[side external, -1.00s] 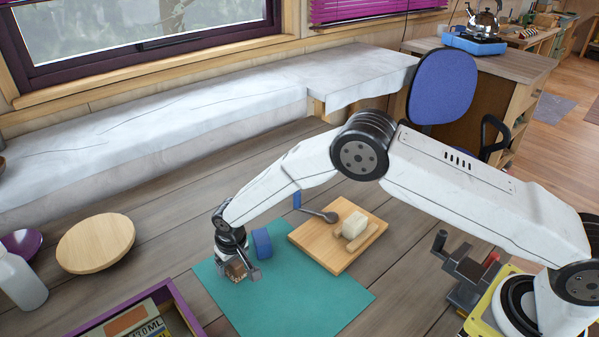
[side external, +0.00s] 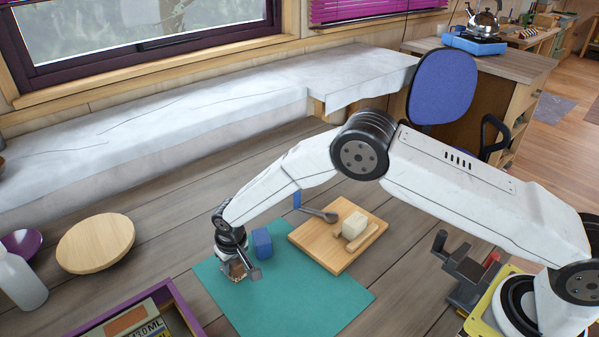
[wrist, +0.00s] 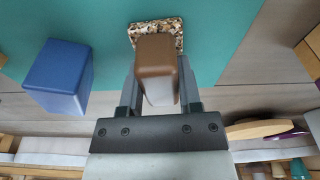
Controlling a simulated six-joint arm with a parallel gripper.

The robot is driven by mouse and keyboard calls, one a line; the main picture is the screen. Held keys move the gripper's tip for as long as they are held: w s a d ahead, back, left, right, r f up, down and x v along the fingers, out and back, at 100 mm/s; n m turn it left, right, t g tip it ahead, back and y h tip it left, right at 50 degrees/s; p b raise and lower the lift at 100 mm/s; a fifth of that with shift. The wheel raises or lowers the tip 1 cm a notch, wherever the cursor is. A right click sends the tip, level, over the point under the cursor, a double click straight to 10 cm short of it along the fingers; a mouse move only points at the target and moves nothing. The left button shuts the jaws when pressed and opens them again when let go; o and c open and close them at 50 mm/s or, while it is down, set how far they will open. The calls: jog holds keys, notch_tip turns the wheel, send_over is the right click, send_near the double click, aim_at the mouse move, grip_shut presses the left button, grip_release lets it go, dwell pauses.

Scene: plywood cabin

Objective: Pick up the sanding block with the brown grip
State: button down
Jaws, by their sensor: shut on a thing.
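The sanding block has a brown grip (wrist: 155,55) and a speckled base (wrist: 157,27). In the wrist view it sits between the two fingers of my gripper (wrist: 157,92), which is shut on its grip. In the side external view the block (side external: 237,270) is small and partly hidden by my gripper (side external: 238,262), at the left part of the green mat (side external: 310,304). I cannot tell whether its base touches the mat.
A blue block (side external: 262,243) stands close to the right of my gripper; it also shows in the wrist view (wrist: 58,78). A wooden board (side external: 318,253) with a pale block and a spoon lies beyond. A purple-edged box (side external: 180,305) stands front left. The mat's front is clear.

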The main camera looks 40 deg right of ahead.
jog(key=shift+r, duration=0.15)
jog(key=shift+r, duration=1.5)
jog(key=s+d+r, duration=0.2)
jog(key=s+r, duration=0.2)
jog(key=s, duration=0.2)
jog(key=s+d+r, duration=0.2)
jog(key=s+r, duration=0.3)
jog(key=s, duration=0.2)
jog(key=shift+d+r, duration=0.3)
jog(key=shift+d, duration=0.05)
jog(key=shift+s, duration=0.1)
